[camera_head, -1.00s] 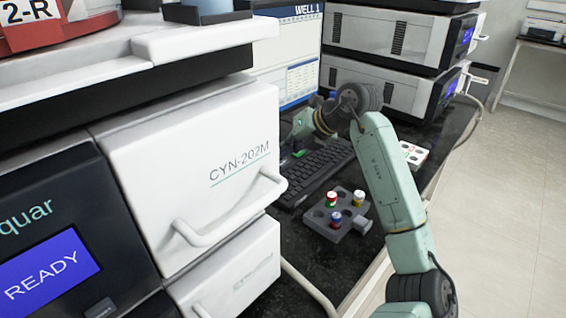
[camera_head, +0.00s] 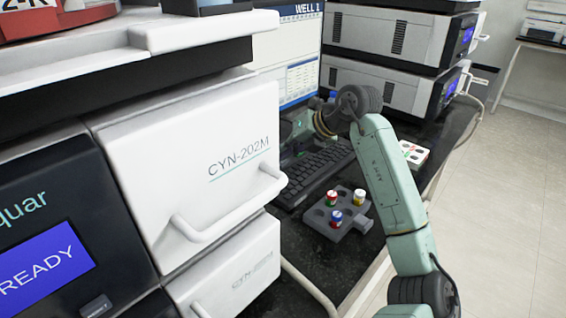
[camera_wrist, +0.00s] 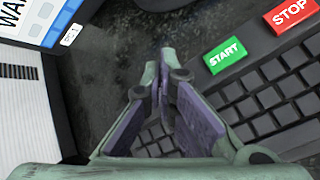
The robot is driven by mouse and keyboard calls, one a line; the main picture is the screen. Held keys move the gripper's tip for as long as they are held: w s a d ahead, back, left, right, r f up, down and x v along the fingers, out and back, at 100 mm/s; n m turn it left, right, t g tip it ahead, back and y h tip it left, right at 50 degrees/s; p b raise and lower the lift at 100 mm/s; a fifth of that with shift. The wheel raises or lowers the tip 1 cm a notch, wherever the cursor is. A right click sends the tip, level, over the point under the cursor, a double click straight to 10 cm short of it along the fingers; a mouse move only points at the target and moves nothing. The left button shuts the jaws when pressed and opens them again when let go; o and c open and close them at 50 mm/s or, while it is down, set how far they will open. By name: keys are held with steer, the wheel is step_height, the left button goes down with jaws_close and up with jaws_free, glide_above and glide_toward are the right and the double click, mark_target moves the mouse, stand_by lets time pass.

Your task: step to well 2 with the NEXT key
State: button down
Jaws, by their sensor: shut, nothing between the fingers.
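The keyboard (camera_head: 315,175) lies dark on the bench in front of the monitor. In the wrist view its green START key (camera_wrist: 224,55) and red STOP key (camera_wrist: 292,13) show at the upper right; I see no key marked NEXT. The monitor (camera_head: 297,60) reads WELL 1 at its top. My gripper (camera_wrist: 165,62) is shut and empty, its tips together over the dark bench to the left of the START key. In the head view my gripper (camera_head: 300,130) is between the monitor and the keyboard's far end, its tips hard to make out.
A grey vial rack (camera_head: 351,224) with red, yellow and blue vials stands in front of the keyboard. A white card with red marks (camera_head: 414,153) lies right of my arm. The white CYN-202M drawer unit (camera_head: 200,150) with handles fills the left. Stacked instruments (camera_head: 395,45) stand behind.

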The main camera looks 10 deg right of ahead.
mark_target(286, 161)
steer(key=shift+f+b, duration=0.35)
steer(key=shift+f, duration=0.1)
stand_by(0.4)
stand_by(0.3)
steer(key=shift+r+p, duration=0.5)
steer(key=shift+r, duration=0.35)
steer(key=shift+r, duration=0.1)
steer(key=shift+r+p, duration=1.45)
steer(key=shift+r, duration=0.95)
